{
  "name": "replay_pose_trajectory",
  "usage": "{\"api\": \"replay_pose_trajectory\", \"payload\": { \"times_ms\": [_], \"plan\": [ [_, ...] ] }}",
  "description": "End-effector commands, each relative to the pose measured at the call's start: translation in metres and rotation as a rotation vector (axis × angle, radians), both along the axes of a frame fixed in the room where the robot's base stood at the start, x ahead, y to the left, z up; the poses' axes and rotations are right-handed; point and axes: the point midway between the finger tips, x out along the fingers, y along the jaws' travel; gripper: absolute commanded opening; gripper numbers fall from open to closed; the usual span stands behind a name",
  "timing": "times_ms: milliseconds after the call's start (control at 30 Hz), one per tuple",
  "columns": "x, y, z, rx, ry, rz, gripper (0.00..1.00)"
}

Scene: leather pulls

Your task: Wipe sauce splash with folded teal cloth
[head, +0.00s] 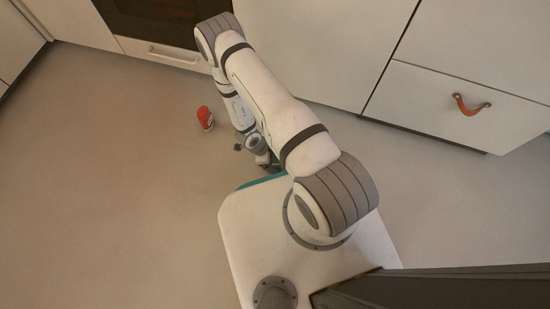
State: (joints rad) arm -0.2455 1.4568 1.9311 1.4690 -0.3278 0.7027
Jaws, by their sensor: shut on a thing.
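My gripper (268,165) points down, close to the front edge of my base, and is partly covered by my own arm. It is shut on the teal cloth (276,168), of which only a small patch shows beside the fingers. A teal strip also shows along the edge of my base; I cannot tell whether it is cloth or part of my body. I see no sauce splash in the head view; my arm and base hide part of the floor.
A red bottle (205,118) stands on the grey floor, left of my arm. White cabinets line the back, with a dark oven (160,18) and a drawer with an orange leather pull (470,105) at right. The floor at left is clear.

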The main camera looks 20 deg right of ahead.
Motion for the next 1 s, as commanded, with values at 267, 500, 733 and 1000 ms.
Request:
{"api": "replay_pose_trajectory", "payload": {
  "times_ms": [267, 500, 733, 1000],
  "plan": [
    [0.000, 0.000, 0.004, -0.001, 0.000, 0.000, 0.72],
    [-0.001, -0.001, 0.028, -0.001, 0.000, 0.000, 0.72],
    [0.000, -0.001, 0.051, -0.001, 0.000, 0.000, 0.72],
    [-0.001, -0.001, 0.061, -0.002, 0.001, 0.000, 0.72]
  ]
}}
